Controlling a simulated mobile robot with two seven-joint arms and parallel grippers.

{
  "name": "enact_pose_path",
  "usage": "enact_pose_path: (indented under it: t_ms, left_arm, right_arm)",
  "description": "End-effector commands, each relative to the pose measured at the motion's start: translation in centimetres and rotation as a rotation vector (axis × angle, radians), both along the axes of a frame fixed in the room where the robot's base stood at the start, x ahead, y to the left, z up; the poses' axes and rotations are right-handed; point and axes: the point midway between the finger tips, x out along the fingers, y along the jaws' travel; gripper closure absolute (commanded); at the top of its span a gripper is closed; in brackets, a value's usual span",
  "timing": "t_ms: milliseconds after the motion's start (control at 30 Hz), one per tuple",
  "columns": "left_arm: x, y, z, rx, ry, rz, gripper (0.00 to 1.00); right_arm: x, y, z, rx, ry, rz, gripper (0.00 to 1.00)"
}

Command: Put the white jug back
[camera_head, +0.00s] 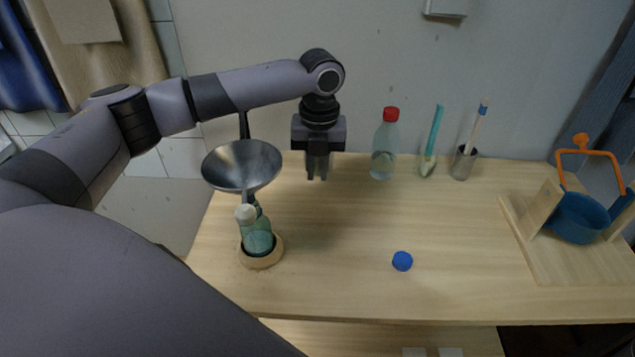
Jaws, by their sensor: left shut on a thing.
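I cannot make out a white jug in this view. My left gripper (318,169) points down above the back left part of the wooden table (340,270). Its two fingers are close together. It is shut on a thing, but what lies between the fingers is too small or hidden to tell. My right gripper is not in view.
A metal funnel (241,168) is above a teal bottle (257,236) in a wooden ring (262,259). A red-capped bottle (384,155) and a metal cup (463,164) stand behind. A blue cap (402,261) lies in front. A wooden stand (542,207) with a blue bowl (579,218) is right.

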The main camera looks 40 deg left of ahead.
Motion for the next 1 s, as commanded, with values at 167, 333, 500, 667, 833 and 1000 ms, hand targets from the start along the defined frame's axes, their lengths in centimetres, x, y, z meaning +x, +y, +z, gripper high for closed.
enact_pose_path:
  t_ms: [167, 333, 500, 667, 833, 1000]
  left_arm:
    - [-0.1, 0.0, -1.9, 0.001, 0.003, 0.0, 1.0]
    - [0.0, 0.0, -4.1, 0.0, 0.002, -0.001, 1.0]
    - [0.0, 0.0, -4.6, -0.001, -0.001, -0.001, 1.0]
    - [0.0, 0.0, -4.5, -0.001, -0.001, -0.001, 1.0]
    - [0.0, 0.0, -4.8, 0.0, 0.0, -0.001, 0.66]
    - [0.0, 0.0, -4.8, 0.0, 0.0, -0.001, 0.59]
  right_arm:
    - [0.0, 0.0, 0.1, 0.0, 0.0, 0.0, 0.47]
    - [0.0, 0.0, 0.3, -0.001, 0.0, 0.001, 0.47]
    - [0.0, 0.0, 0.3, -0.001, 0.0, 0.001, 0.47]
    - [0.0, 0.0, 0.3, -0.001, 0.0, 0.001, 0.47]
    - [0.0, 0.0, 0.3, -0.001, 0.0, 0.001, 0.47]
    - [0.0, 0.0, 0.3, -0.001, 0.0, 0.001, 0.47]
